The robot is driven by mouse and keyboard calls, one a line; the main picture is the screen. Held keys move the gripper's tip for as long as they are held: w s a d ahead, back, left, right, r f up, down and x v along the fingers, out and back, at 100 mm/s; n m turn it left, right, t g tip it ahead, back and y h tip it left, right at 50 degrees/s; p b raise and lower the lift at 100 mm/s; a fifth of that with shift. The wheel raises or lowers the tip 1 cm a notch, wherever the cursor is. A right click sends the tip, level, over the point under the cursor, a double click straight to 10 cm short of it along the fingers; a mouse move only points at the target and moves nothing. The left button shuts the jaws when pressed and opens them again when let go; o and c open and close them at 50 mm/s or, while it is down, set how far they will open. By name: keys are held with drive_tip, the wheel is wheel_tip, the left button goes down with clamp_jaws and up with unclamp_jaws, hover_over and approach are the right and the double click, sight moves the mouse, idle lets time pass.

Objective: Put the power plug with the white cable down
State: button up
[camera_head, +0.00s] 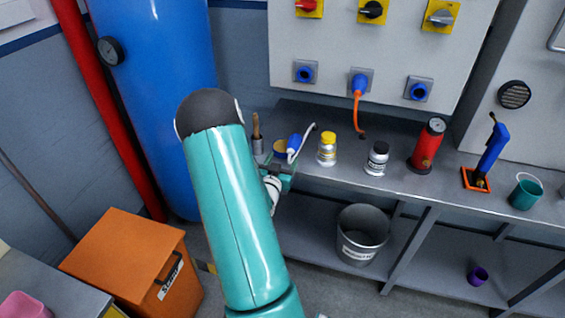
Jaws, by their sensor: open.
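The blue power plug (294,143) with its white cable (303,140) is at the left end of the grey workbench (345,180). My gripper (283,166) is open, right at the plug in the picture, just beyond my teal arm. I cannot tell whether the plug touches the bench or the fingers. My arm hides part of the gripper and of the bench's left end.
A brush-like tool (256,135), a yellow-capped bottle (327,149), a white-labelled bottle (377,158) and a red cylinder (427,145) stand on the bench. An orange-cabled plug (359,86) is in a wall socket. A bucket (362,234) is below.

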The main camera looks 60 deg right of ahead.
drive_tip(key=shift+a, duration=0.35)
